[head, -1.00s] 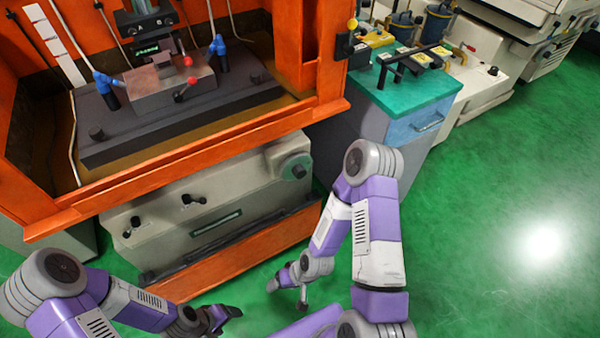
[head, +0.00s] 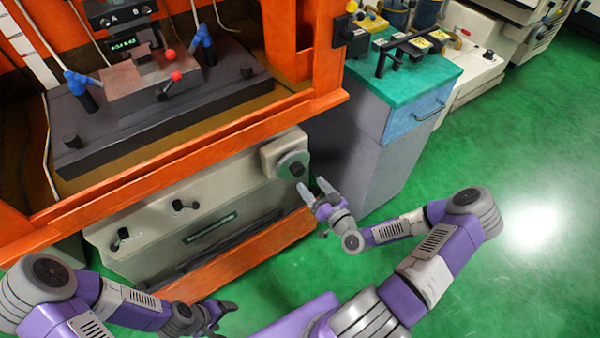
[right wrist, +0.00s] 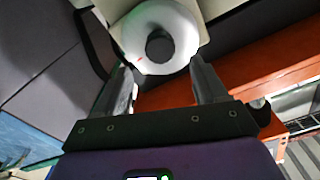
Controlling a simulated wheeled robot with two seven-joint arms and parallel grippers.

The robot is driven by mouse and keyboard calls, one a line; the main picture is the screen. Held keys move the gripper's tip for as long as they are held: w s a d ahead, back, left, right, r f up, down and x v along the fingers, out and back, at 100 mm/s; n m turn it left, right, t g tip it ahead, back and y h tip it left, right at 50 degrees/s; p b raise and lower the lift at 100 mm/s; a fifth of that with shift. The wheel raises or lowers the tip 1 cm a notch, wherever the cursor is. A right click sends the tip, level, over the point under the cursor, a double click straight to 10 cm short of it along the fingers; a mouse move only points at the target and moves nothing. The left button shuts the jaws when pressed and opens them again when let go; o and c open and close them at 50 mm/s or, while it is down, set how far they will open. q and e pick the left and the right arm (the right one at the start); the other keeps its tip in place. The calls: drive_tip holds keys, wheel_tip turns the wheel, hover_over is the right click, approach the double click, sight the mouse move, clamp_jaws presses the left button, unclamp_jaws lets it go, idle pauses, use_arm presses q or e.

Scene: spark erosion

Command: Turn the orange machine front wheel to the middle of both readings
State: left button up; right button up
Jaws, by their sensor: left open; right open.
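The orange machine (head: 200,150) stands at the left. Its front wheel (head: 291,163), a grey disc with a dark hub, is at the right end of the pale front panel. My right gripper (head: 313,187) is open just below and right of the wheel, fingers pointing toward it. In the right wrist view, the pale wheel (right wrist: 178,22) with its dark hub (right wrist: 160,46) lies beyond the open fingers (right wrist: 163,82); I see no grip on it. A small display (head: 125,44) shows green characters, too small to read. My left gripper (head: 222,312) is open and empty, low in front of the machine.
The front panel (head: 195,205) also carries two small dark knobs and a narrow green scale. A grey cabinet with a teal top (head: 425,85) stands close right of the wheel. Green floor (head: 530,215) is open to the right.

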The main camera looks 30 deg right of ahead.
sight(300, 172)
drive_tip(key=w, duration=0.4)
drive_tip(key=w+b, duration=0.1)
drive_tip(key=w, duration=0.1)
drive_tip(key=shift+w+a, duration=0.3)
drive_tip(key=shift+a, duration=0.05)
drive_tip(key=c, duration=1.1)
drive_tip(key=shift+o, duration=0.2)
drive_tip(key=shift+n, duration=0.7)
drive_tip(key=shift+f, duration=0.1)
drive_tip(key=o, duration=1.1)
drive_tip(key=shift+c, duration=0.2)
drive_tip(key=shift+s, duration=0.1)
